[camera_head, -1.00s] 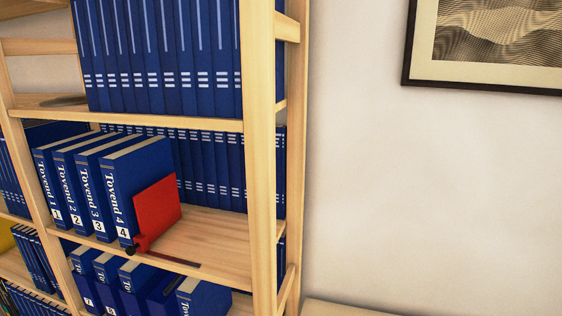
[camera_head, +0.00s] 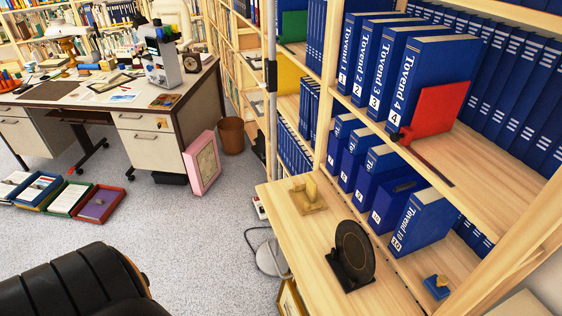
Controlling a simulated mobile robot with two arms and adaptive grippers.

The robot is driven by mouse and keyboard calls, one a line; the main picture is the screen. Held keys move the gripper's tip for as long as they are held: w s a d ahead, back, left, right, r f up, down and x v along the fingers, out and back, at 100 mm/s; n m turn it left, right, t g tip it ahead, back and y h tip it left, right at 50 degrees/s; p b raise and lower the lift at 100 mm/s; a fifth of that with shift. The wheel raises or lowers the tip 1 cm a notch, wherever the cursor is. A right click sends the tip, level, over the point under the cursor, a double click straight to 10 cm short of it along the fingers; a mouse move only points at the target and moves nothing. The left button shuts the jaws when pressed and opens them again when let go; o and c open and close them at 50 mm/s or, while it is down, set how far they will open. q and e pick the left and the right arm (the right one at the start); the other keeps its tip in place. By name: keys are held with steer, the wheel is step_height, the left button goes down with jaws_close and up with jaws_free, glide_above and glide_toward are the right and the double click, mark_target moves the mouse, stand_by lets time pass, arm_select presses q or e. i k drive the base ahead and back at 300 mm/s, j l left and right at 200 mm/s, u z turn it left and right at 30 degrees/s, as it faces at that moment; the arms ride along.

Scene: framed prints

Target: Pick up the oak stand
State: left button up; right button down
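A small light-wood stand (camera_head: 307,196), which looks like the oak stand, sits on the low pale wooden top (camera_head: 315,245) right of centre, near its far left end. It looks empty, with an upright piece rising from a base. A dark round disc in a black stand (camera_head: 352,257) stands on the same top, nearer to me and to the right. Neither of my grippers shows in the view.
A shelf with blue Tovend binders (camera_head: 425,80) and a red bookend (camera_head: 436,110) rises behind the top. A desk (camera_head: 150,125) stands far left. Trays (camera_head: 100,205) lie on the carpet. A black padded chair (camera_head: 75,285) fills the bottom left. Grey carpet (camera_head: 200,235) is open between.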

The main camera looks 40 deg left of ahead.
mark_target(308, 200)
steer(key=i+j+u, duration=0.1)
steer(key=u, duration=0.9)
